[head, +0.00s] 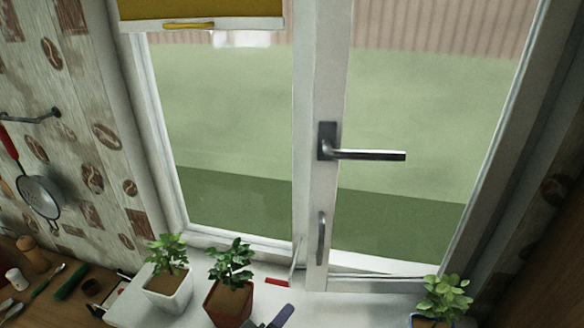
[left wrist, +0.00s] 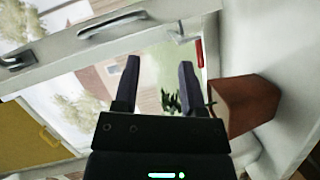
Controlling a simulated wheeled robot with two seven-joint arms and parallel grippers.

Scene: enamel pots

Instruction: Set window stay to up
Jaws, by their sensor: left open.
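The window stay shows in the head view as a small red piece (head: 278,282) at the foot of the middle window post, beside a thin pale upright part. In the left wrist view the red piece (left wrist: 200,53) is beyond and right of the fingertips. My left gripper (head: 269,319) enters at the bottom edge of the head view, below the red piece and apart from it. In the left wrist view its two fingers (left wrist: 159,66) are spread with nothing gripped between them. How the stay joins the frame is too small to tell. My right gripper is out of view.
A red-brown pot with a plant (head: 228,299) stands close left of my left gripper. A white potted plant (head: 167,285) is farther left, another plant (head: 443,299) at the right. The window handle (head: 367,154) points right.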

